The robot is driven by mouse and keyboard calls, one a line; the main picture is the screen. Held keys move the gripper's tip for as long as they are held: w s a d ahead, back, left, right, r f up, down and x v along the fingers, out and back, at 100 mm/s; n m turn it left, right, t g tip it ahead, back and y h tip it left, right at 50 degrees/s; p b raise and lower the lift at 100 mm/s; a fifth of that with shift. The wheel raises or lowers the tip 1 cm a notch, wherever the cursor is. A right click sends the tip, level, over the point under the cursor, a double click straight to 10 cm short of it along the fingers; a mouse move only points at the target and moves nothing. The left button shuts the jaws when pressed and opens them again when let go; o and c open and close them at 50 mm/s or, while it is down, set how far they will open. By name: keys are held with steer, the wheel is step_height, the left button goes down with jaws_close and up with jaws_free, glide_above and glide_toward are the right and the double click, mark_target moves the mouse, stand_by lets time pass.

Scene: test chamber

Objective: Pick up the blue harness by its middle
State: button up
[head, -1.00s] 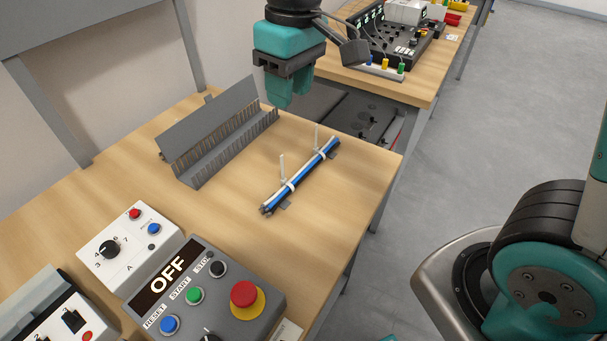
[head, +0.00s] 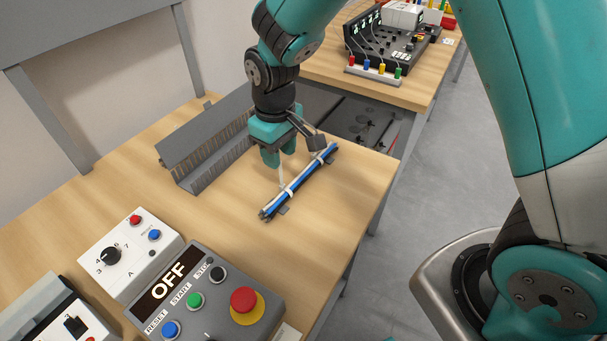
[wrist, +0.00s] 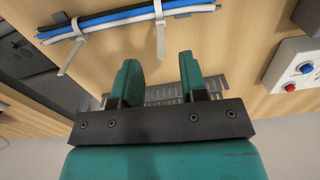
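The blue harness (head: 300,184) is a bundle of blue, white and dark wires, lying at a slant on the wooden table. Two pale ties with long upright tails wrap it. It also shows along the top of the wrist view (wrist: 120,21), beyond my fingertips. My gripper (head: 278,158) has teal fingers and hangs just to the left of and behind the harness in the head view. In the wrist view my gripper (wrist: 158,62) is open, with nothing between the fingers. The fingers are apart from the wires.
A grey slotted wire duct (head: 190,163) lies behind the harness. A grey control box (head: 212,298) with an OFF display and a white switch box (head: 131,254) stand in front. A second bench (head: 421,82) with equipment is behind. The table's right edge is close to the harness.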

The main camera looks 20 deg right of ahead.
mark_target(281, 175)
steer(key=shift+s+f+p, duration=0.15)
steer(key=shift+f+p, duration=0.5)
steer(key=shift+f, duration=1.7)
steer(key=shift+c, duration=0.2)
jaws_close()
steer(key=shift+r, duration=0.1)
